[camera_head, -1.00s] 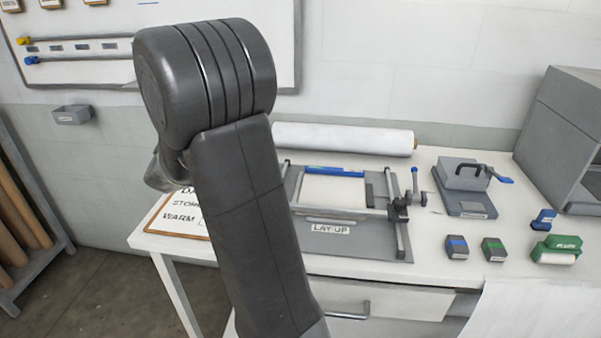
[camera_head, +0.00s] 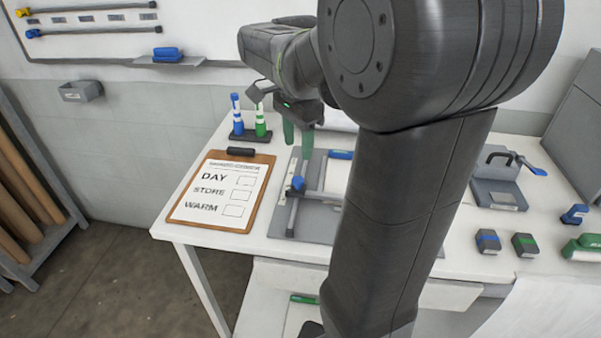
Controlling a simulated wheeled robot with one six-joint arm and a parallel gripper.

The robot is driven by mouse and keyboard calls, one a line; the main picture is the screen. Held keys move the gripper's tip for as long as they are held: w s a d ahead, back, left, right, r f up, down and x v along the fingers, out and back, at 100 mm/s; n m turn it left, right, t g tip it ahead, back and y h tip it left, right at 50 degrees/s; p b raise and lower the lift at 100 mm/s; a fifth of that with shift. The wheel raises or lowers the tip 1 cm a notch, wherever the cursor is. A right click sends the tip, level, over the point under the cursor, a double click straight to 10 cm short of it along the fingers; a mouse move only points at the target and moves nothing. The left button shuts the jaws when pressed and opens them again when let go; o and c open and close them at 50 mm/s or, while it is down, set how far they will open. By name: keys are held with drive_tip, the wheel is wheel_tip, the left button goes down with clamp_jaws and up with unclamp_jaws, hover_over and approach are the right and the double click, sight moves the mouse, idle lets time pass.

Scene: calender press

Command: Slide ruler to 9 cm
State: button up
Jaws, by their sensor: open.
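The grey lay-up board (camera_head: 316,229) lies on the white table, with a metal rail along its left side. A pale crossbar (camera_head: 322,195) runs across it; I take this for the ruler, but no scale is readable. A blue knob (camera_head: 297,183) sits at the rail near the crossbar's left end. My gripper (camera_head: 298,138) is open, its green fingers pointing down, and appears beyond the knob in the picture, near the board's far left corner. Its height above the board cannot be told. My arm hides the board's right side.
A clipboard (camera_head: 216,212) lies left of the board. A dark stand (camera_head: 248,137) with blue and green markers is close to my gripper's left. A hand press (camera_head: 500,194) and small blocks (camera_head: 488,241) stand to the right. The whiteboard (camera_head: 120,45) hangs behind.

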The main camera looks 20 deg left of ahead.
sight(298, 179)
wheel_tip(298, 179, down, 10)
drive_tip(key=shift+r, duration=0.25)
